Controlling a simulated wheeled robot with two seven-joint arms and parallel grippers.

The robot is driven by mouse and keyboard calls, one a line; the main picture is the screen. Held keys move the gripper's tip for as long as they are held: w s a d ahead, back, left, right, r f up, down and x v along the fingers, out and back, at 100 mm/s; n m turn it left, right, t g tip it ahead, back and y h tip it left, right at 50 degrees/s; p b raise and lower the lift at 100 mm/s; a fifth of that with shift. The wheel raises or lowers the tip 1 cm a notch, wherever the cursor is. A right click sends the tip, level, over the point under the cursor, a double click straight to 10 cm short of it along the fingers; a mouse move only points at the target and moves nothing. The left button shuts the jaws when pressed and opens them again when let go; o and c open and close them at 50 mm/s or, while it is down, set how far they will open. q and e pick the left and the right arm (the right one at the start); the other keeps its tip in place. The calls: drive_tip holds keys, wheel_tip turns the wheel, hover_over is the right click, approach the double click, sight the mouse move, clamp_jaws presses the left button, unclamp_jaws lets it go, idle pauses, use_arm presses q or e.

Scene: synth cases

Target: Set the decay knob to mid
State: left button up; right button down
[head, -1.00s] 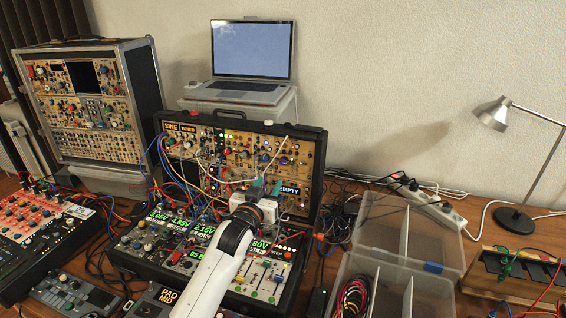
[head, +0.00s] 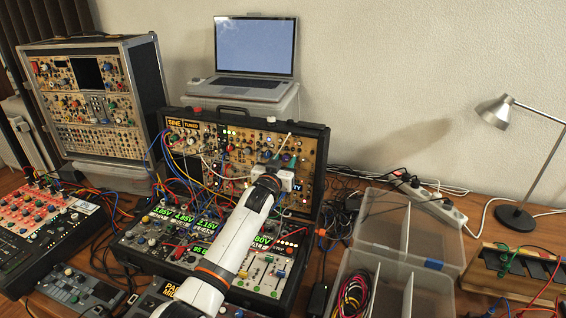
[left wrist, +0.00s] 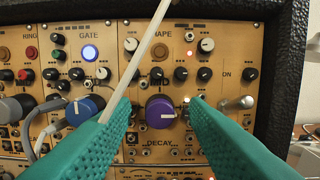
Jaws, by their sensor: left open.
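In the left wrist view a large purple knob (left wrist: 160,112) sits on a gold panel, with a "DECAY" label (left wrist: 160,142) just below it. A pale mark shows on its right side; I cannot read its setting. My left gripper (left wrist: 160,104) is open, with one teal fingertip on each side of the purple knob; I cannot tell whether they touch it. In the head view the left gripper (head: 284,160) is at the upper panel of the black synth case (head: 325,145), where my wrist hides part of the panel. My right gripper is in neither view.
A pale cable (left wrist: 148,50) crosses the panel in front of the left fingertip. A blue knob (left wrist: 84,110) and several small knobs surround the purple one. Coloured patch cables (head: 190,190) hang to the left. A clear plastic box (head: 440,240) stands to the right.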

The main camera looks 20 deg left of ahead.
use_arm(q)
drive_tip(key=shift+c, duration=1.2)
clamp_jaws()
